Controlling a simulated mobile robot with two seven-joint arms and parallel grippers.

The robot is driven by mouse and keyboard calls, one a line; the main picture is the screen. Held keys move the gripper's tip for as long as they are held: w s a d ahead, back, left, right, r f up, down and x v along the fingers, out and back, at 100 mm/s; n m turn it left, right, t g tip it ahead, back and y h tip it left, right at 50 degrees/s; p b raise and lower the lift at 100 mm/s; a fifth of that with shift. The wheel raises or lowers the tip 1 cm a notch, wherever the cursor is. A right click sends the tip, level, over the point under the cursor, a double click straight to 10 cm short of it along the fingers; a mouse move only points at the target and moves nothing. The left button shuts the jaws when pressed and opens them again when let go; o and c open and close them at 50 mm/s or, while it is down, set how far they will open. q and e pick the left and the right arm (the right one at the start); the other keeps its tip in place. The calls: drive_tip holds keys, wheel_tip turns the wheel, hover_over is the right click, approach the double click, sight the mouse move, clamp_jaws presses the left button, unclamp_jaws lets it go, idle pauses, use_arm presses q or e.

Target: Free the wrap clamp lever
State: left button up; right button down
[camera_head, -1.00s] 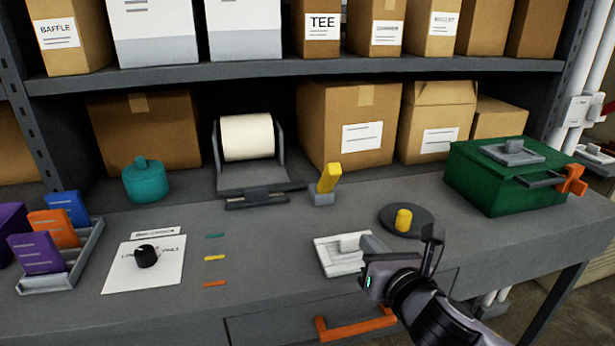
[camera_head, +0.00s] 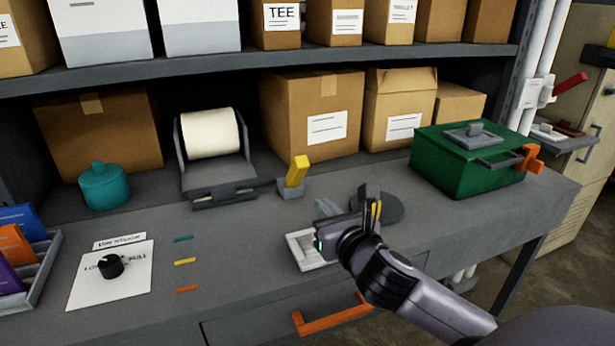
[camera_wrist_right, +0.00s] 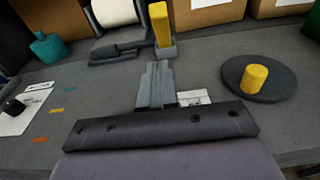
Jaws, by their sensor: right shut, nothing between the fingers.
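The yellow lever (camera_head: 297,170) stands tilted on a small grey block (camera_head: 291,192), at the right end of the grey wrap holder (camera_head: 218,190) with its white roll (camera_head: 210,133). In the right wrist view the yellow lever (camera_wrist_right: 160,24) rises just beyond my fingers. My right gripper (camera_head: 325,207) is shut and empty, its fingers pointing at the lever's block from the front right. In the right wrist view its fingertips (camera_wrist_right: 157,66) lie just in front of the block; I cannot tell whether they touch. My left gripper is not in view.
A dark disc (camera_head: 398,207) with a yellow knob (camera_wrist_right: 253,78) lies right of my gripper. A white tray (camera_head: 304,257) lies partly under it. A green box (camera_head: 455,165) stands at the right. Cardboard boxes line the back. The bench front left of the gripper is mostly clear.

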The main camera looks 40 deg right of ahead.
approach(301, 170)
drive_tip(key=w+f, duration=0.2)
drive_tip(key=f, duration=0.1)
drive_tip(key=shift+d, duration=0.25)
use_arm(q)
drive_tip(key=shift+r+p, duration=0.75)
use_arm(e)
drive_tip(key=shift+w+d+r, duration=0.2)
drive_tip(key=shift+w+r, duration=0.35)
drive_tip(key=shift+w, duration=0.35)
drive_tip(key=shift+w+d+r, duration=0.2)
drive_tip(key=shift+w+r, duration=0.4)
drive_tip(key=shift+w, duration=0.3)
drive_tip(key=shift+r, duration=0.1)
